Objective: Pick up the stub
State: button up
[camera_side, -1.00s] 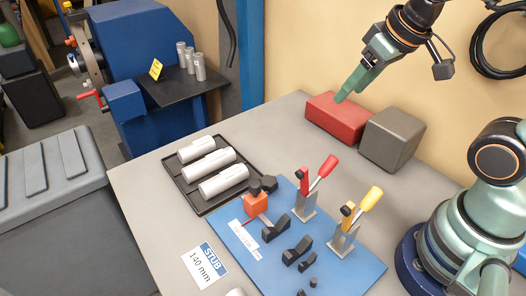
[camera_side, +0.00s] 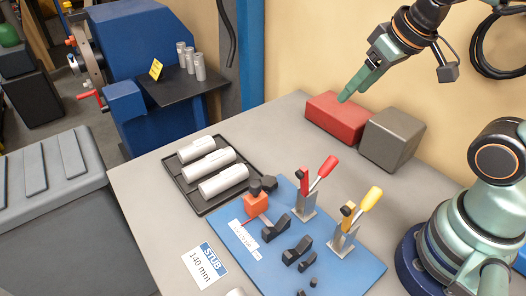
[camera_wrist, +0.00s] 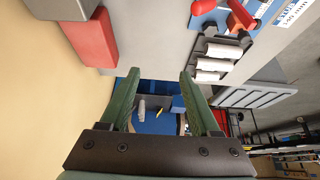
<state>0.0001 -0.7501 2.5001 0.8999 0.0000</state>
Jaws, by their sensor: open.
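A label reading "STUB 140 mm" (camera_side: 205,264) lies on the table's front left in the side view. The end of a pale cylinder (camera_side: 236,293) shows near it, cut off by the bottom edge. Three pale cylinders (camera_side: 208,166) lie on a black tray (camera_side: 183,187); they also show in the wrist view (camera_wrist: 212,64). Which piece is the stub I cannot tell for sure. My gripper (camera_side: 343,99) is high at the back, in line with the red block, far from the cylinders. In the wrist view my gripper (camera_wrist: 160,74) is open and empty.
A blue board (camera_side: 344,274) holds a red-handled clamp (camera_side: 314,187), a yellow-handled clamp (camera_side: 353,220) and black blocks. Red (camera_side: 333,117) and grey (camera_side: 392,139) blocks stand by the wall. Upright cylinders stand on the blue machine's black shelf (camera_side: 179,88).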

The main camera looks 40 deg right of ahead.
dwell(0.3)
jog(key=o, duration=0.4)
jog(key=w+a+r+n+g, duration=0.1)
jog(key=w+a+r+n, duration=0.25)
jog(key=w, duration=0.25)
jog(key=n+g, duration=0.5)
jog(key=n, duration=1)
send_over(208, 158)
notch_tip(208, 158, down, 16)
jog(key=r, duration=0.1)
jog(key=shift+m, duration=0.25)
notch_tip(208, 158, down, 12)
jog(key=shift+s+r, duration=0.1)
